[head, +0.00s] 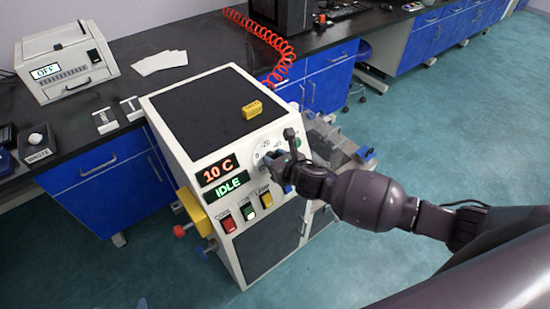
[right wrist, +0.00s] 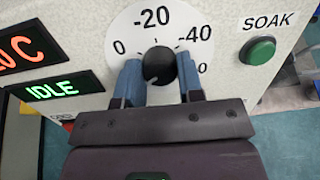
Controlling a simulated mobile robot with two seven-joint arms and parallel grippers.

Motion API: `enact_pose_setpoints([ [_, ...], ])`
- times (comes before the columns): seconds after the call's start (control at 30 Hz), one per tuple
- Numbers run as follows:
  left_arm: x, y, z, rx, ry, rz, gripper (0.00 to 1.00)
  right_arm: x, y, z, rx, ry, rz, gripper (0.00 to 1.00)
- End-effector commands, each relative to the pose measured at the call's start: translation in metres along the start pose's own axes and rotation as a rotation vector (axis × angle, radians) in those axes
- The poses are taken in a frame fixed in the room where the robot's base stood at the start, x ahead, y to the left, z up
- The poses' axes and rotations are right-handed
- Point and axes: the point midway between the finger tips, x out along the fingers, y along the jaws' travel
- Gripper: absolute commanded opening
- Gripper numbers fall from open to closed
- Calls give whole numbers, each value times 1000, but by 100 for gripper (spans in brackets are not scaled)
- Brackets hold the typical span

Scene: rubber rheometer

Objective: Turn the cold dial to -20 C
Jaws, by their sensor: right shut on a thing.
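The cold dial (right wrist: 159,64) is a black round knob on a white scale plate (right wrist: 120,35) marked 0, -20 and -40, with a further number partly hidden by a finger. A small light mark near the knob's top points roughly toward -20. My right gripper (right wrist: 160,80) is shut on the knob, with one blue finger on each side. In the head view the right gripper (head: 273,160) covers most of the dial. The red display (head: 217,170) reads 10 C. My left gripper is not in view.
Below the display, a green panel (head: 229,187) reads IDLE. Red, green and yellow switches (head: 228,224) sit below it. A green SOAK button (right wrist: 257,50) is right of the dial. A yellow block (head: 252,109) lies on the machine's top. Clamp-like parts (head: 335,140) stick out at the right.

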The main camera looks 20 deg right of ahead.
Motion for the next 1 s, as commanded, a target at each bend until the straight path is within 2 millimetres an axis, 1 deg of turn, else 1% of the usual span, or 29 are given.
enact_pose_setpoints([
  [0.03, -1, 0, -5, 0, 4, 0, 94, -1, 0, 1, 23, 2, -3, 11],
  [0.27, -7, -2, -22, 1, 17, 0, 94, -1, 0, 2, 194, 11, -17, 11],
  [0.6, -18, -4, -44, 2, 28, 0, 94, -1, 1, 2, 516, 24, -42, 11],
  [0.77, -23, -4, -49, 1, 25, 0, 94, -1, 1, 2, 669, 31, -55, 11],
  [1.0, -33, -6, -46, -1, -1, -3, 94, -1, 2, 2, 895, 40, -72, 11],
])
